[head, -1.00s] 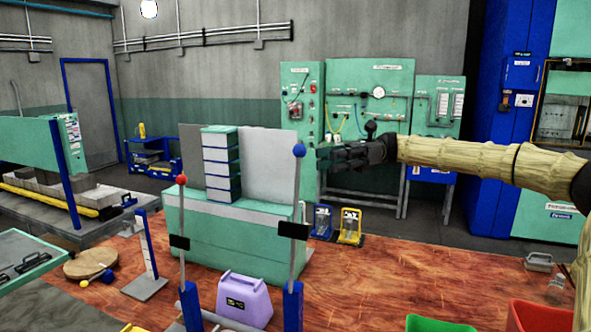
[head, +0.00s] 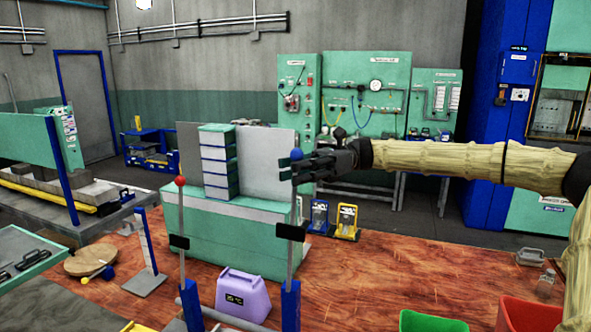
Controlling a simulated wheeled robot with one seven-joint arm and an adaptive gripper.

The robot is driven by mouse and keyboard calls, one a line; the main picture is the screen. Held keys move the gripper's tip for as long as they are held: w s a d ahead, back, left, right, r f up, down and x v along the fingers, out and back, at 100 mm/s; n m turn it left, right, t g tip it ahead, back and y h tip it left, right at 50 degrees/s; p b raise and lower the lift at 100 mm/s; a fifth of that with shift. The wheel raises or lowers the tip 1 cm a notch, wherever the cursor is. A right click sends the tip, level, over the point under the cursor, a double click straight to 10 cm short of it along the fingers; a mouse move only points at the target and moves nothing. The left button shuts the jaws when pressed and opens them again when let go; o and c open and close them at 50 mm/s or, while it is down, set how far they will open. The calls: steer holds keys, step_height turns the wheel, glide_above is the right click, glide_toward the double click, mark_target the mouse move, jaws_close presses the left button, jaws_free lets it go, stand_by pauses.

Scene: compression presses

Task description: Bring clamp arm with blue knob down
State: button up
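The clamp arm with the blue knob (head: 296,155) is an upright metal rod with a black band (head: 290,232), rising from a blue base (head: 291,305). It stands upright. My gripper (head: 303,168) is at the top of this rod, its dark fingers pointing left and lying just beside or around the knob. The fingers look spread apart, and I cannot tell whether they touch the knob. The other clamp arm with a red knob (head: 180,182) stands upright to the left.
A purple box with a display (head: 243,295) sits between the two clamp bases. Behind them is a green press block (head: 213,240) with a stack of drawers (head: 219,163). Green (head: 433,321) and red (head: 528,314) bins stand at the front right. The wooden table top at right is mostly clear.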

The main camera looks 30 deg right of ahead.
steer(key=shift+c, duration=0.2)
jaws_close()
steer(key=shift+d, duration=0.1)
